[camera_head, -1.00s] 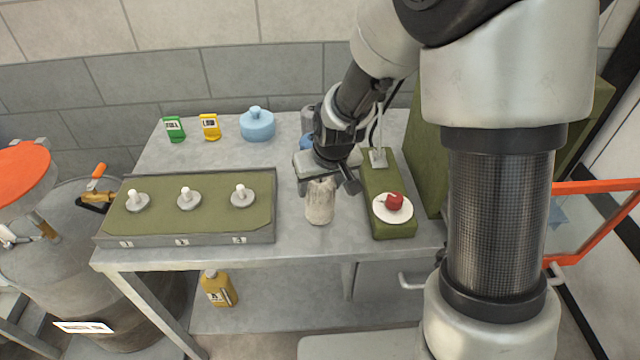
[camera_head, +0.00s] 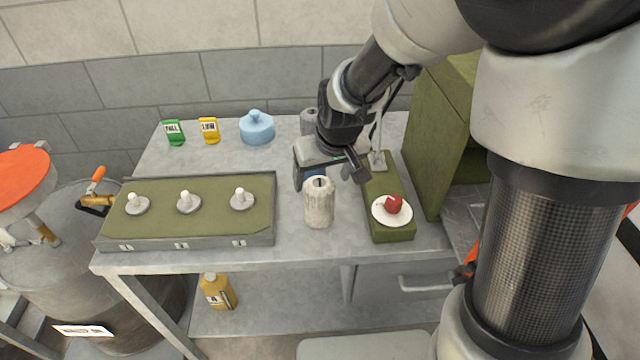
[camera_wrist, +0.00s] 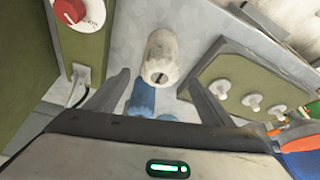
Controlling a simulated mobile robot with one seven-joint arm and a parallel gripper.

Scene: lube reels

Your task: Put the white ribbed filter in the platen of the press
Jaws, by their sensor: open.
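The white ribbed filter (camera_head: 319,206) stands upright on the grey bench, with a dark hole in its top. It also shows in the wrist view (camera_wrist: 160,52). My gripper (camera_head: 327,174) is open and empty, behind and above the filter in the head view. A green unit (camera_head: 394,233) with a white disc and red knob stands right of the filter. A larger green housing (camera_head: 440,125) is at the right, partly hidden by my arm. I cannot tell where the platen is.
A green tray (camera_head: 160,221) with several pegged discs lies at the left. A blue ribbed piece (camera_wrist: 142,98) is near my fingers. A grey cylinder (camera_head: 308,118), blue jar (camera_head: 257,127), yellow packet (camera_head: 209,130) and green packet (camera_head: 174,132) stand at the back.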

